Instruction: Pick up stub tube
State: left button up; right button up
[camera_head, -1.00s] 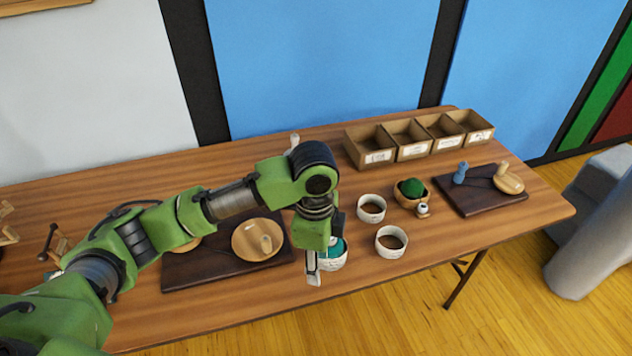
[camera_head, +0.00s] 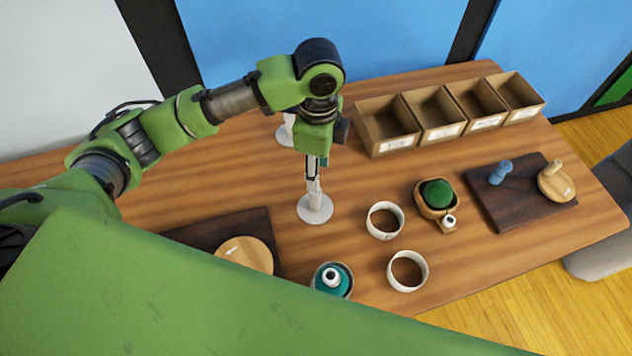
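My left gripper (camera_head: 314,179) points down over the table, at the upright of a pale stand with a round base (camera_head: 315,210). I cannot tell whether its fingers touch the upright or how far they are open. I cannot say for sure which thing is the stub tube. A short blue piece (camera_head: 501,172) and a pale stub (camera_head: 554,167) on a round wooden plate stand on the dark board (camera_head: 508,216) at the right. My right gripper is not in view.
A four-part wooden box (camera_head: 384,126) stands at the back right. Two white cups (camera_head: 384,220) (camera_head: 408,271), a teal-filled pot (camera_head: 333,280) and a wooden bowl with a green ball (camera_head: 437,193) stand mid-table. A large green part of mine hides the front left.

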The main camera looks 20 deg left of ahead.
aim_at(315, 200)
pick_arm(q)
jog(key=f, duration=0.3)
jog(key=shift+s, duration=0.3)
notch_tip(315, 200, down, 4)
jog(key=shift+f, duration=0.1)
jog(key=shift+w+f, duration=0.15)
jog(key=shift+f, duration=0.4)
jog(key=f, duration=0.3)
jog(key=f+p, duration=0.1)
jog(key=shift+a+f, duration=0.15)
jog(key=shift+a, duration=0.1)
jog(key=shift+f, duration=0.3)
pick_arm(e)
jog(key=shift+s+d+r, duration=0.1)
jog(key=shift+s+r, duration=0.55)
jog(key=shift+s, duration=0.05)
pick_arm(q)
jog(key=c, duration=0.8)
